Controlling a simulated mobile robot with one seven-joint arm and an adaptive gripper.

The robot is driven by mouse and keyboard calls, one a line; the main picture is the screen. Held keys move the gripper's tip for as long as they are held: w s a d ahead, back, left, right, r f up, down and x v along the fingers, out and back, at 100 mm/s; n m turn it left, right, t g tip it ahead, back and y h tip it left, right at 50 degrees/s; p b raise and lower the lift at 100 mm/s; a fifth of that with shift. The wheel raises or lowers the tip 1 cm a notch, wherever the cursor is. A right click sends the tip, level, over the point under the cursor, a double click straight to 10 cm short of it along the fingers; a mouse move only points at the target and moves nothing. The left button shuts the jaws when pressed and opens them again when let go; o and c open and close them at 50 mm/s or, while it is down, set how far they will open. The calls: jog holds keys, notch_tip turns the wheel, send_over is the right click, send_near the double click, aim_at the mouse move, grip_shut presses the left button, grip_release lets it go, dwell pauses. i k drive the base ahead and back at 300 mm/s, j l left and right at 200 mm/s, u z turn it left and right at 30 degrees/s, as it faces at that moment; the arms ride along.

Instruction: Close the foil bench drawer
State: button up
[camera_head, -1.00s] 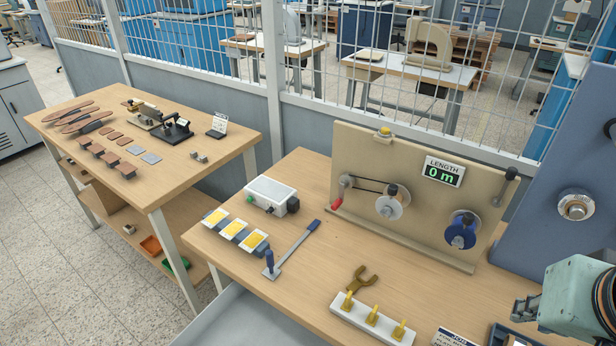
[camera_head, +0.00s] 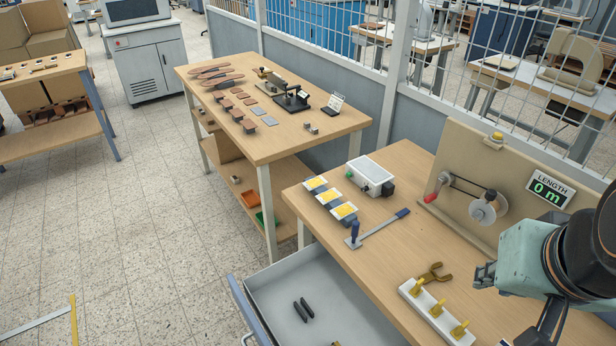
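The foil bench drawer (camera_head: 275,286) is pulled out from the bench at the lower middle of the head view. It is a light grey tray with a blue front panel (camera_head: 250,312) on its left side. Two small dark bars (camera_head: 303,309) lie inside it. The drawer's near end is cut off by the picture's bottom edge. My gripper (camera_head: 484,275) is at the right, above the bench top and well apart from the drawer. Only small dark finger parts show beside the teal wrist, so its opening is unclear.
On the foil bench (camera_head: 408,237) stand a white block with yellow pegs (camera_head: 436,312), a brass fork, a blue-handled lever (camera_head: 382,229), yellow trays and the winding panel (camera_head: 470,165). A second bench (camera_head: 290,145) stands behind.

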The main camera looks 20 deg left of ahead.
aim_at(305, 298)
jog(key=u, duration=0.45)
jog(key=j+u, duration=0.1)
jog(key=u, duration=0.8)
jog(key=i+j+u, duration=0.1)
jog(key=u, duration=0.35)
jog(key=k+j, duration=0.1)
jog(key=k, duration=0.85)
jog(key=i, duration=0.2)
